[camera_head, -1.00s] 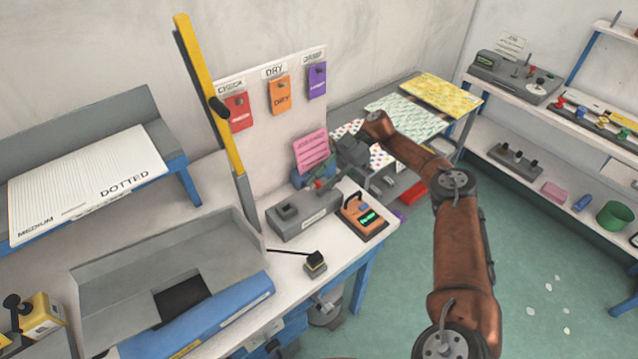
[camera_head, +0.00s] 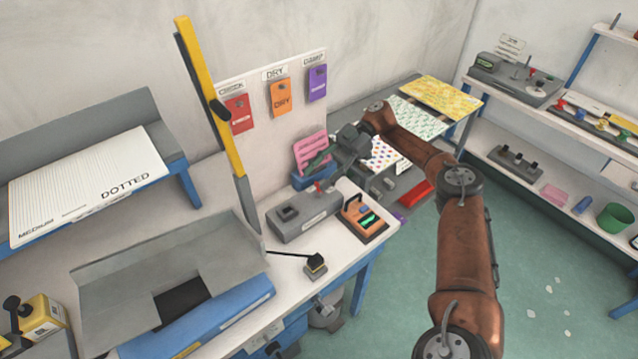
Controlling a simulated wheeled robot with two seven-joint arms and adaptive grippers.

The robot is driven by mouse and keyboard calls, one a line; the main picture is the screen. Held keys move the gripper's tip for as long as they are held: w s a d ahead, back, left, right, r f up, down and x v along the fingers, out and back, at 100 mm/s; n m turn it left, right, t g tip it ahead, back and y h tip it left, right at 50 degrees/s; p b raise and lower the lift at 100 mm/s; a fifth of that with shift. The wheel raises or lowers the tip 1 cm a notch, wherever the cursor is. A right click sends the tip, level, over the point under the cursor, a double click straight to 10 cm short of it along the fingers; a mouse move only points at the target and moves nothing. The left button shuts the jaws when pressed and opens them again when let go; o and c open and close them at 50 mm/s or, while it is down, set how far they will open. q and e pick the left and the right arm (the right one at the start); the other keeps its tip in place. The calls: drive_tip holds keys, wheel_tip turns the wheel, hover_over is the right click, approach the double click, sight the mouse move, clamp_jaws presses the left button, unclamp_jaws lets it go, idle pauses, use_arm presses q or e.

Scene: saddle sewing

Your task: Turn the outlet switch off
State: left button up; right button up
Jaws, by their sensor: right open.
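A grey outlet box (camera_head: 303,216) lies on the white workbench, with a dark square socket on its left part. A small red switch (camera_head: 318,187) stands up at its right rear end; I cannot tell its position. My right gripper (camera_head: 326,168) reaches in from the right on a copper-coloured arm. It is open and empty, a little above and behind the red switch, and appears apart from it. My left gripper is out of view.
An orange meter (camera_head: 361,218) with a green display stands right of the outlet box. A pink card (camera_head: 310,151) in a blue holder (camera_head: 310,180) is behind the gripper. A black-knobbed lever (camera_head: 316,262) is in front, and a yellow post (camera_head: 205,90) rises at left.

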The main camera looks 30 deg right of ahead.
wheel_tip(320, 180, up, 6)
drive_tip(key=shift+f, duration=0.1)
drive_tip(key=shift+a+f, duration=0.1)
drive_tip(key=shift+a, duration=0.05)
idle(0.5)
